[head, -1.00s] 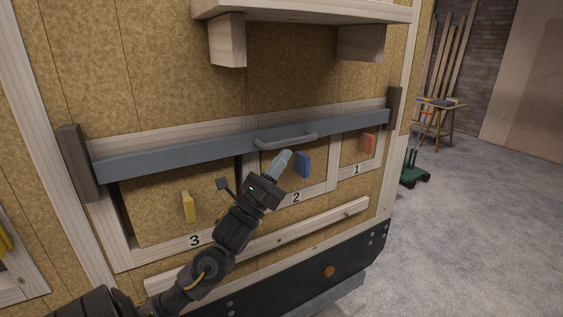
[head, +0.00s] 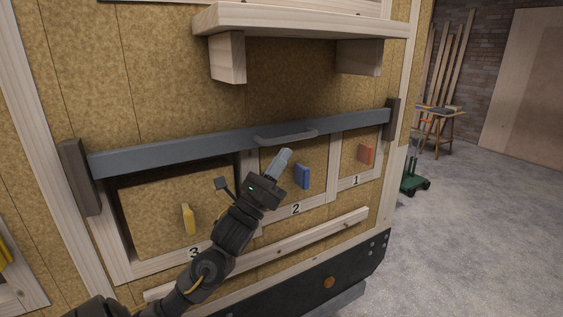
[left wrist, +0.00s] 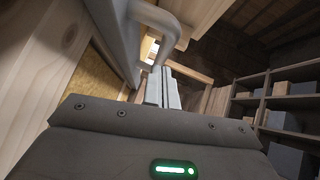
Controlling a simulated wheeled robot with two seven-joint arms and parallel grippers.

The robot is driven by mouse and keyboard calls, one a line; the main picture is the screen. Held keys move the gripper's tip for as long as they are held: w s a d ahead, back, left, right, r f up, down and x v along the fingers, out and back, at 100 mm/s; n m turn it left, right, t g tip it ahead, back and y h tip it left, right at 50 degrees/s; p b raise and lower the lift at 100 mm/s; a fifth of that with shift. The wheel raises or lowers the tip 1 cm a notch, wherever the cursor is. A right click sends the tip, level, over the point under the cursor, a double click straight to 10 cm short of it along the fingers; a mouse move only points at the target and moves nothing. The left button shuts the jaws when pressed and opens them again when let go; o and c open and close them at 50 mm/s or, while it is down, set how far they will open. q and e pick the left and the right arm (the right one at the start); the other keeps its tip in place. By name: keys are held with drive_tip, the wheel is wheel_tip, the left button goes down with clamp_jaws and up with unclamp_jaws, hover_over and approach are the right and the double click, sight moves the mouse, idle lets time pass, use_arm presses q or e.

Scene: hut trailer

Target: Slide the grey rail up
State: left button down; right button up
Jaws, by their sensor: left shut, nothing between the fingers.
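The grey rail (head: 190,151) spans the panel wall between two dark brown wooden end guides, tilted in the picture. Its grey handle (head: 286,136) is right of the middle; the handle also shows in the left wrist view (left wrist: 160,22). My left gripper (head: 286,153) is shut, with its fingertips just below the handle. In the left wrist view the fingers point up towards the handle; I cannot tell whether they touch it. My right gripper is not in view.
Below the rail are three framed panels numbered 3, 2 and 1, with a yellow tab (head: 188,219), a blue tab (head: 302,176) and a red tab (head: 366,154). A wooden shelf (head: 305,19) juts out above. A wooden strip (head: 320,232) runs below. Open floor lies at right.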

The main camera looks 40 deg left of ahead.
use_arm(q)
drive_tip(key=w+f+b+v, duration=0.1)
drive_tip(key=b+v, duration=0.5)
drive_tip(key=v, duration=0.6)
drive_tip(key=shift+d+f+b, duration=0.3)
drive_tip(key=shift+f+b, duration=0.05)
drive_tip(key=shift+b, duration=0.05)
drive_tip(key=shift+w, duration=0.2)
